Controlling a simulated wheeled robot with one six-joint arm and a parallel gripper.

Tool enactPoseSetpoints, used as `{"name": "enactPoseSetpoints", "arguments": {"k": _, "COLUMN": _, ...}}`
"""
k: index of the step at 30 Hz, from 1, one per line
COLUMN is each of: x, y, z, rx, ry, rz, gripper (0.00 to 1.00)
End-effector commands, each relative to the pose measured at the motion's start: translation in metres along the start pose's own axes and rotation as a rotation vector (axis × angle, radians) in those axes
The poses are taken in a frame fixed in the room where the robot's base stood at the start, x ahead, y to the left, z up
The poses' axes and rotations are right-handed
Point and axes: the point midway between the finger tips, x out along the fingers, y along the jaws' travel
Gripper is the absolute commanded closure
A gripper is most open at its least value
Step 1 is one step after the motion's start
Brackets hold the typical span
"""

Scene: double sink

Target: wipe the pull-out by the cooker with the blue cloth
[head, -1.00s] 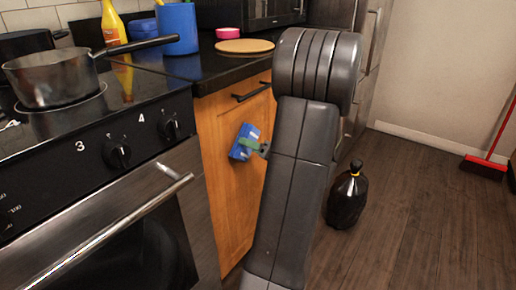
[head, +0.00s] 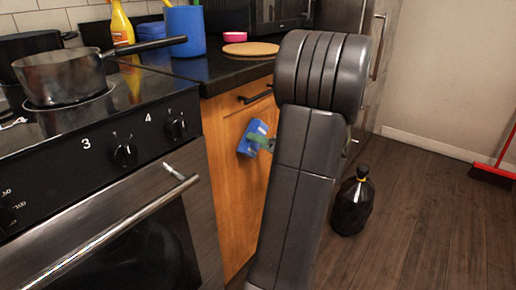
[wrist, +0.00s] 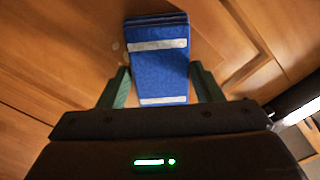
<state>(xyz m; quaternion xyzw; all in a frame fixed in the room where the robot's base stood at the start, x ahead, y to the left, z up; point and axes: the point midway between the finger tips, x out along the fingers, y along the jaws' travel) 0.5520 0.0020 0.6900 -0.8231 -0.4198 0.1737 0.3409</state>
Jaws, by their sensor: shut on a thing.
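The pull-out by the cooker has an orange wood front (head: 229,185) with a dark bar handle (head: 256,97) near its top. The folded blue cloth (head: 250,146) is at this front, below the handle. In the wrist view the blue cloth (wrist: 160,70), with pale bands, sits between the green fingers of my gripper (wrist: 163,87), over the wood. My gripper (head: 258,139) is shut on the cloth. I cannot tell whether the cloth touches the wood. A small pale spot shows on the wood left of the cloth in the wrist view. My arm hides the front's right part.
The cooker (head: 150,205), with a pan (head: 65,78) on top, stands left of the pull-out. A blue container (head: 185,32), a yellow bottle (head: 121,25) and a round board (head: 251,49) are on the counter. A dark bottle (head: 351,207) stands on the floor; floor farther right is mostly clear.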

Motion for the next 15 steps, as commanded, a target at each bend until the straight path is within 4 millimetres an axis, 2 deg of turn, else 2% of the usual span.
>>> {"name": "enactPoseSetpoints", "arguments": {"k": 15, "x": 0.001, "y": 0.018, "z": -0.019, "rx": -0.001, "ry": 0.003, "rz": 0.001, "gripper": 0.59}}
